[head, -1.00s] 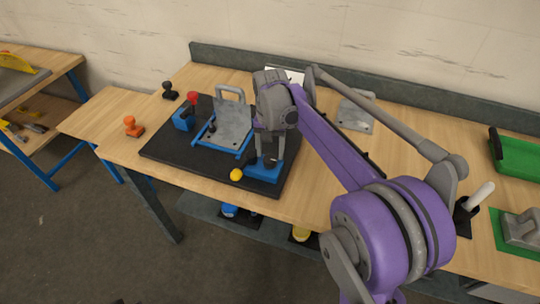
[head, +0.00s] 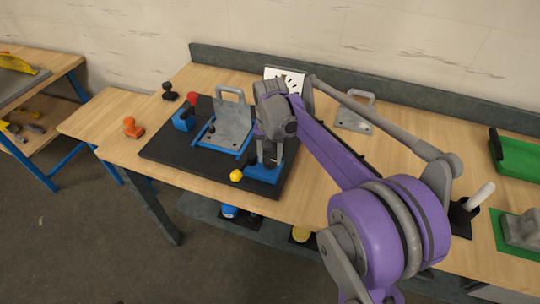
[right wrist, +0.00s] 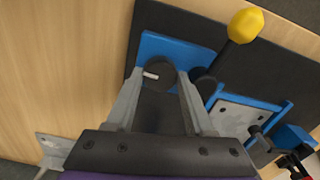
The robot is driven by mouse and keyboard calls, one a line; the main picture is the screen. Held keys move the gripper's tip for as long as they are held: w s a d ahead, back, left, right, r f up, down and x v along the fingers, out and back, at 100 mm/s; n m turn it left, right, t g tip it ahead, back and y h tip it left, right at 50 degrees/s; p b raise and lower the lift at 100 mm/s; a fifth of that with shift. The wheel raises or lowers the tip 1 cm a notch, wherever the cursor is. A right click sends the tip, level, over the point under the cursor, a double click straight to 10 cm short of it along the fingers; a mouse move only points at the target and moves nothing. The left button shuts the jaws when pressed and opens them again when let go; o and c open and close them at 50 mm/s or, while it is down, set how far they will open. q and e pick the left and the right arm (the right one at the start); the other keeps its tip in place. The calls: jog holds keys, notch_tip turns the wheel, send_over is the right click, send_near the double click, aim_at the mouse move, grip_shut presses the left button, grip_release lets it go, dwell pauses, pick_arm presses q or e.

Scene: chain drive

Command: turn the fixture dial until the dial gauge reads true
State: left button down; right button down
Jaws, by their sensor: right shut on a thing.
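The fixture dial (right wrist: 158,68) is a dark round knob with a white mark, on a blue block (right wrist: 190,56). In the right wrist view my right gripper (right wrist: 160,80) has one finger on each side of the knob, shut on it. In the head view the right gripper (head: 270,158) points down over the same blue block (head: 264,175), hiding most of the knob. The dial gauge (head: 284,74) is a white face with black marks behind my right arm. Its lower part is hidden and its reading is too small to tell. My left gripper is out of view.
A black board (head: 165,148) carries a grey plate (head: 230,128), a yellow-ended lever (head: 236,175) close to my gripper, and a red knob (head: 192,97). An orange stamp-like piece (head: 132,127) stands at left. A green tray (head: 516,155) lies at right.

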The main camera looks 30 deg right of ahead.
aim_at(270, 159)
jog(key=n, duration=0.3)
jog(key=shift+n, duration=0.3)
jog(key=c, duration=0.6)
grip_release()
jog(key=shift+o, duration=0.2)
jog(key=shift+r, duration=0.15)
notch_tip(270, 159, up, 11)
jog(key=shift+f, duration=0.2)
